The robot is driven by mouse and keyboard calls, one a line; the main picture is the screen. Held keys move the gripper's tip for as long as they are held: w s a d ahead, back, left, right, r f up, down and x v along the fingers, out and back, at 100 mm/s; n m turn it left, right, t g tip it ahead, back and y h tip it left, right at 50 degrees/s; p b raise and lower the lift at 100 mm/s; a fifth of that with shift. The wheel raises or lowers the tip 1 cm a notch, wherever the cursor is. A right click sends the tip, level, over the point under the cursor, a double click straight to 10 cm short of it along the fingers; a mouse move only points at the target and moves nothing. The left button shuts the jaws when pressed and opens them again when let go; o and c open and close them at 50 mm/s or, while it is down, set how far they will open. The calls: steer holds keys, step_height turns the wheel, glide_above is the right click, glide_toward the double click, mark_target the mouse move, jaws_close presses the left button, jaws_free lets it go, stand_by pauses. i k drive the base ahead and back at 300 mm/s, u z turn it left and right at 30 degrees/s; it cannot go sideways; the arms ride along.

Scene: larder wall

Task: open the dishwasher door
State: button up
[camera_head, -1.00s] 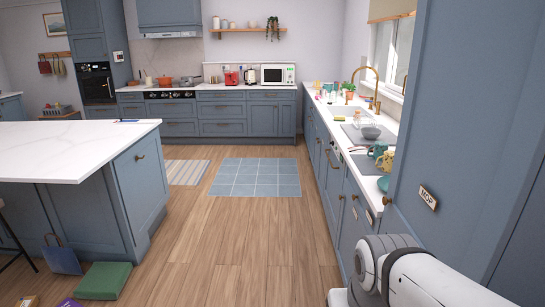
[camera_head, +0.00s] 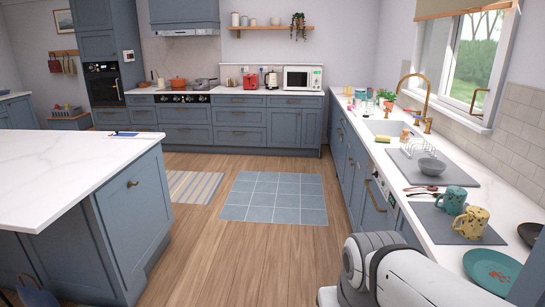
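The dishwasher (camera_head: 374,212) appears to be the blue-fronted unit in the right-hand counter run, seen at a steep angle. Its brass bar handle (camera_head: 374,196) is near the top, with a narrow pale control strip (camera_head: 379,181) just above it under the worktop. Its door looks shut. Its lower part is partly hidden by my white and grey arm in the lower right. My gripper is out of view.
The right worktop (camera_head: 430,236) carries mugs (camera_head: 469,222), a grey bowl (camera_head: 430,166), a dish rack and a teal plate (camera_head: 490,268). A white-topped island (camera_head: 60,165) stands left. The wooden floor between, with a blue tiled mat (camera_head: 275,197), is clear.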

mark_target(376, 213)
steer(key=z, duration=0.1)
steer(key=i, duration=1.6)
steer(key=z, duration=0.25)
steer(key=i, duration=1.15)
steer(key=z, duration=0.2)
